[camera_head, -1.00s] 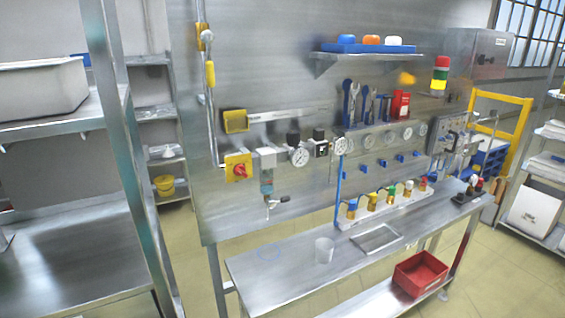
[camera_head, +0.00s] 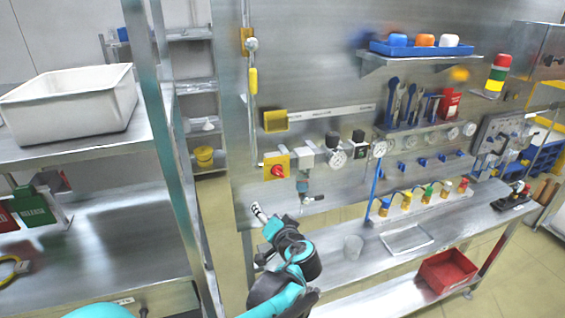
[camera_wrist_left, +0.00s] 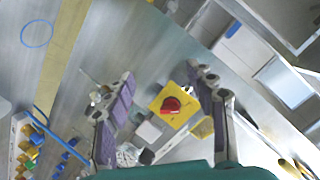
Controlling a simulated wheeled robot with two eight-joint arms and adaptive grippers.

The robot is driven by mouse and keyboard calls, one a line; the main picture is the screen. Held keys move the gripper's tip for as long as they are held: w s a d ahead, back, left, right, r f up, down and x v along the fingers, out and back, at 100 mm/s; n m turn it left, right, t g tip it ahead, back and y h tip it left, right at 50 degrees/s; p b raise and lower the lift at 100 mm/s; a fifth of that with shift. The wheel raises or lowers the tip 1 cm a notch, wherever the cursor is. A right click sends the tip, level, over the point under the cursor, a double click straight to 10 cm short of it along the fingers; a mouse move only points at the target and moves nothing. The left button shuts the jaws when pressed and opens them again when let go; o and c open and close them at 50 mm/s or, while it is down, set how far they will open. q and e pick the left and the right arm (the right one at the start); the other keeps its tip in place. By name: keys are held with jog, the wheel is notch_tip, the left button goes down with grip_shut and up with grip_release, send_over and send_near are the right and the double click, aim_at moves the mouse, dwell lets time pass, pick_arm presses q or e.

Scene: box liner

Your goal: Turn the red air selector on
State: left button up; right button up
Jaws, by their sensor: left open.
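The red air selector (camera_head: 277,171) is a red knob on a yellow square plate (camera_head: 268,162), mounted on the left part of the upright metal panel (camera_head: 300,70). My left gripper (camera_head: 259,212) is below the knob and in front of the panel, apart from it. In the left wrist view, the red knob (camera_wrist_left: 171,105) and its yellow plate (camera_wrist_left: 156,106) show between the two spread fingers of my open gripper (camera_wrist_left: 161,77). Nothing is held. My right gripper is not in view.
A valve with a handle (camera_head: 311,198) and gauges (camera_head: 337,158) are close right of the selector. A yellow block (camera_head: 275,121) sits above it. A metal rack (camera_head: 175,170) is to the left.

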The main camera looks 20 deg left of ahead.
aim_at(281, 174)
pick_arm(q)
jog(key=w+d+r+m+t+y+p, duration=0.1)
jog(key=w+d+r+t+p, duration=0.2)
jog(key=w+d+r, duration=0.25)
jog(key=x, duration=0.8)
jog(key=shift+w+r, duration=0.1)
jog(key=shift+r, duration=0.05)
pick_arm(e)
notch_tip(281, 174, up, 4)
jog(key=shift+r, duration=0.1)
pick_arm(q)
jog(key=c, duration=1.2)
